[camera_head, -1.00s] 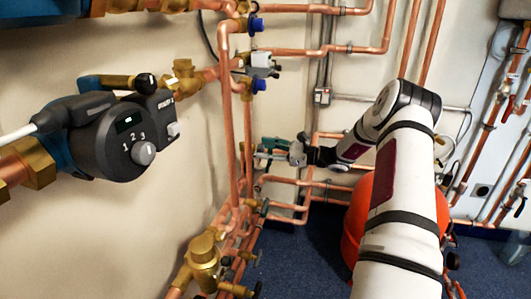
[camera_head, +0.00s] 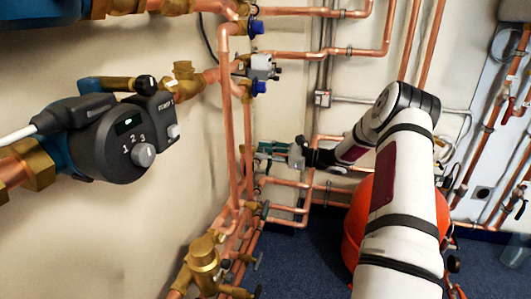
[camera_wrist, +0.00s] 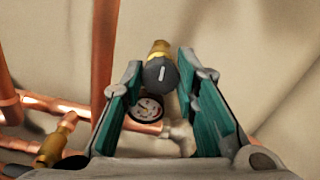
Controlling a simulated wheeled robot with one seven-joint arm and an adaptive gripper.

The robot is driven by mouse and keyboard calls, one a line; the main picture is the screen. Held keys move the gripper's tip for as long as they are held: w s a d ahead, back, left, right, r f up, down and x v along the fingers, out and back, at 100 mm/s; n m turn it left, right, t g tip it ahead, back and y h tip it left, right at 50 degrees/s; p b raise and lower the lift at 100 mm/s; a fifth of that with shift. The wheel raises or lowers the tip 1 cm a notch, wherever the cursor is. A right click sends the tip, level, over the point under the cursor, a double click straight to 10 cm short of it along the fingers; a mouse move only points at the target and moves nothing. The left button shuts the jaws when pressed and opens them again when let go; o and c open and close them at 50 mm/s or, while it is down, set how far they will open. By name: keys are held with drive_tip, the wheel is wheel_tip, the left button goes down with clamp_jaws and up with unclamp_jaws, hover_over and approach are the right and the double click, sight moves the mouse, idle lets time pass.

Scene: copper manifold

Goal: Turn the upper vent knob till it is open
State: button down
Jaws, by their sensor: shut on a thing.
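A dark round knob (camera_wrist: 160,74) with a pale pointer line sits on a brass fitting (camera_wrist: 160,48) in the wrist view. The line stands nearly upright in that picture. My gripper (camera_wrist: 160,78) has its teal-padded fingers on either side of the knob, shut on it near the fingertips. In the head view my gripper (camera_head: 270,150) is beside the vertical copper pipes, and its fingers hide the knob there. I cannot tell from the knob's look whether the vent is open.
A round gauge (camera_wrist: 146,109) lies just below the knob, between the fingers. A vertical copper pipe (camera_wrist: 104,55) runs close to the left finger. A pump (camera_head: 125,140) and a brass valve (camera_head: 204,262) stand at the left. An orange vessel (camera_head: 352,230) is behind my arm.

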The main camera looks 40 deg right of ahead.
drive_tip(key=n+b, duration=0.8)
drive_tip(key=n, duration=1.5)
drive_tip(key=shift+f, duration=0.2)
idle(0.5)
drive_tip(key=c, duration=1.2)
unclamp_jaws()
drive_tip(key=shift+c, duration=0.2)
drive_tip(key=shift+s, duration=0.1)
drive_tip(key=v, duration=1.2)
